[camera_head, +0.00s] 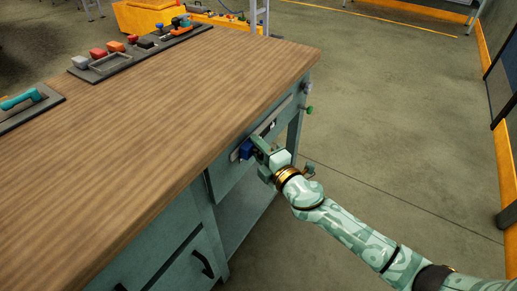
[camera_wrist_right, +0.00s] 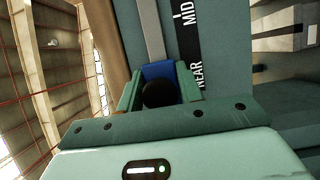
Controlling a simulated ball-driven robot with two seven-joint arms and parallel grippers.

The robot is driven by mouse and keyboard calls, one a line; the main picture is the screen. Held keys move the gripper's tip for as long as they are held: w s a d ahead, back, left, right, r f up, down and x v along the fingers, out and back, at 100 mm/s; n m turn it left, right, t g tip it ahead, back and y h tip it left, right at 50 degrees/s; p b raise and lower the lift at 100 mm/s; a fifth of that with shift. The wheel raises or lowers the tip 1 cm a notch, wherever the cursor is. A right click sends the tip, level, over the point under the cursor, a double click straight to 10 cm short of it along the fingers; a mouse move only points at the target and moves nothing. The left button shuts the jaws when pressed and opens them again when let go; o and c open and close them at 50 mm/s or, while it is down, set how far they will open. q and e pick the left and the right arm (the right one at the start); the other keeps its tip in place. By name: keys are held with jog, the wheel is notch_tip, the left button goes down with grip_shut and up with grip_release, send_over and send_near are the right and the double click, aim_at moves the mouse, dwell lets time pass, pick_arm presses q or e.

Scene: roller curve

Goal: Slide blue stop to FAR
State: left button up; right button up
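The blue stop (camera_head: 246,150) sits on a pale rail (camera_head: 267,127) along the bench's side face. In the right wrist view the blue stop (camera_wrist_right: 158,71) has a dark round knob (camera_wrist_right: 160,94) and stands beside the NEAR marking (camera_wrist_right: 198,76); the MID marking (camera_wrist_right: 188,20) is farther up the rail. FAR is not visible. My right gripper (camera_head: 259,150) is at the stop, and its green fingers (camera_wrist_right: 159,88) lie on either side of it with no clear gap, appearing shut on it. My left gripper is not in view.
The wooden bench top (camera_head: 150,120) has grey trays with tools and coloured blocks at its far left. A green knob (camera_head: 309,110) sticks out near the far end of the side face. Drawers with a dark handle (camera_head: 203,264) are nearer. Floor to the right is clear.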

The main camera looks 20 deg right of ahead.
aim_at(264, 124)
grip_shut()
jog(key=w+d, duration=0.1)
jog(key=d, duration=0.1)
jog(key=w+d+b, duration=0.1)
jog(key=w+d, duration=0.3)
jog(key=shift+d+f+b, duration=0.2)
jog(key=shift+d+b, duration=0.1)
jog(key=shift+b, duration=0.05)
jog(key=w+d+b, duration=0.1)
jog(key=w+d, duration=0.3)
jog(key=d, duration=0.1)
jog(key=shift+w+d+b, duration=0.1)
jog(key=shift+d+b, duration=0.05)
jog(key=shift+b, duration=0.2)
jog(key=shift+w+d+r, duration=0.1)
jog(key=shift+w+d, duration=0.3)
jog(key=shift+d, duration=0.1)
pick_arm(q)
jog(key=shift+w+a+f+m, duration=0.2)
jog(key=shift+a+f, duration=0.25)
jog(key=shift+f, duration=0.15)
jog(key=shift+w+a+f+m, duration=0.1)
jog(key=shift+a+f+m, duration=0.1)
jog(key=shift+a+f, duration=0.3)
pick_arm(e)
jog(key=shift+d+r, duration=0.1)
jog(key=shift+r, duration=0.1)
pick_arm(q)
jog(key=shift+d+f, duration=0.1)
